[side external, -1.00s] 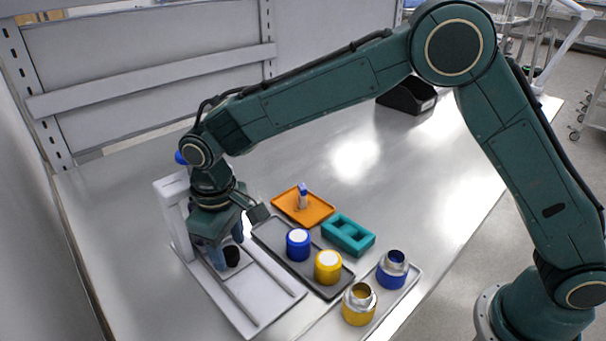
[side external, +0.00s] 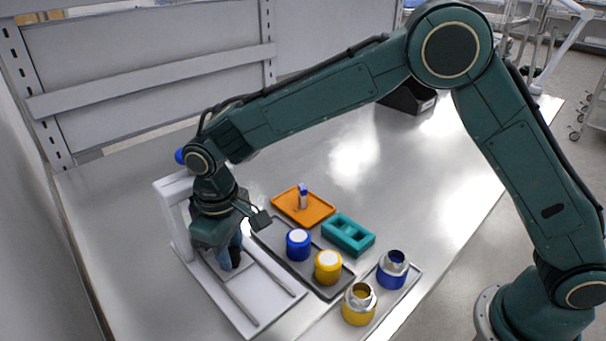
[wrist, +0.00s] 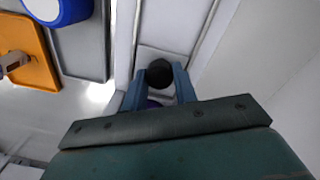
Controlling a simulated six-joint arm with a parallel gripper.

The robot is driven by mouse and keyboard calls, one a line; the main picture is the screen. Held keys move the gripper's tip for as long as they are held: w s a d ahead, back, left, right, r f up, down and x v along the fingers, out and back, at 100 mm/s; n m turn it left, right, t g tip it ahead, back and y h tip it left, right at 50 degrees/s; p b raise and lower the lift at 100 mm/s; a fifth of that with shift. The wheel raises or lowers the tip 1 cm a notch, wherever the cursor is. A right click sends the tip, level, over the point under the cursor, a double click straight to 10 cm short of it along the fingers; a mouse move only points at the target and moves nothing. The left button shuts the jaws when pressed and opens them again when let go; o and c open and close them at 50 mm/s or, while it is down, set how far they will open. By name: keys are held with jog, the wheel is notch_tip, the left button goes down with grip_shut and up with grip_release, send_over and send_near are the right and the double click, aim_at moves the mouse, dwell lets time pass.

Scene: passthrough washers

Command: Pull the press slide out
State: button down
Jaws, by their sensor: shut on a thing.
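The white press (side external: 172,205) stands at the left of the table, with a blue ball at its top and two rails running toward the front right. The press slide (side external: 214,270) is a pale plate between the rails, with a black knob (side external: 236,258) on it. My gripper (side external: 236,254) is low over the rails, its blue fingers shut on the knob. In the wrist view the knob (wrist: 159,72) shows between the fingertips (wrist: 159,84). A bit of purple shows below it, between the fingers. My gripper body hides part of the slide and the press's inside.
Right of the press, a dark tray (side external: 265,232) holds a blue and a yellow white-topped cup. An orange tray (side external: 318,211) holds a small bottle. A teal slotted block (side external: 348,235) and a light tray (side external: 405,298) with two metal-collared cups lie further right.

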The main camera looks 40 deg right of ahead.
jog(key=s, duration=1.1)
jog(key=shift+s, duration=0.1)
jog(key=c, duration=1.1)
grip_release()
jog(key=shift+s, duration=0.1)
jog(key=shift+r, duration=0.1)
jog(key=shift+r, duration=0.35)
notch_tip(320, 180, up, 13)
jog(key=shift+a, duration=0.25)
